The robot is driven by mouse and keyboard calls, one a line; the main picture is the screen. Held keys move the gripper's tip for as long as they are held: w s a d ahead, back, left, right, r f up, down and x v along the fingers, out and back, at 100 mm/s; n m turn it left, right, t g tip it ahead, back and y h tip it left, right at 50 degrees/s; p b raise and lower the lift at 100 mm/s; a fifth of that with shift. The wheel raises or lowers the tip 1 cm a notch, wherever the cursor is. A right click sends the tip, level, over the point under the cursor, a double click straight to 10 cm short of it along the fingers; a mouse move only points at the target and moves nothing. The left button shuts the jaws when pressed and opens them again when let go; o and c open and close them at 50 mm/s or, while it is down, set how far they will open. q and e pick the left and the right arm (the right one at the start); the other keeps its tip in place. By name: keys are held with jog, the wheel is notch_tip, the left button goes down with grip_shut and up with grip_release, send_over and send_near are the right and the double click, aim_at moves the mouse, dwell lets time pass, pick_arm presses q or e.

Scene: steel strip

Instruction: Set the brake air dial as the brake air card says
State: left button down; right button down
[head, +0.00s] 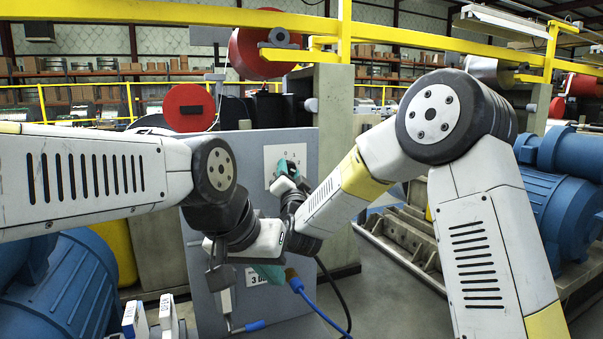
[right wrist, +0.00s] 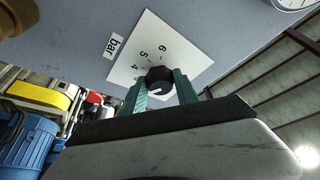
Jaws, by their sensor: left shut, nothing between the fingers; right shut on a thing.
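The brake air dial is a black round knob (right wrist: 160,80) on a white plate (right wrist: 178,45) with the numbers 4, 5 and 6 and a "bar" label in the right wrist view. A light mark shows on the knob's face. My right gripper (right wrist: 160,88) is shut on the knob, one teal finger on each side. In the head view the right gripper (head: 287,172) is at the white dial plate (head: 272,155) on the grey panel. My left gripper (head: 270,274) is shut and empty, lower down. It partly covers a white card (head: 254,279) that reads "3" and cut-off letters.
A blue hose (head: 325,318) with a blue and brass coupling (head: 293,279) hangs beside the left gripper. A tool with a blue end (head: 252,326) is on the panel's lower part. White tags (head: 168,312) stand at the lower left. A gauge (right wrist: 293,3) sits near the dial.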

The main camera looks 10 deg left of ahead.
dwell(0.3)
jog(key=c, duration=0.9)
grip_release()
jog(key=shift+c, duration=0.2)
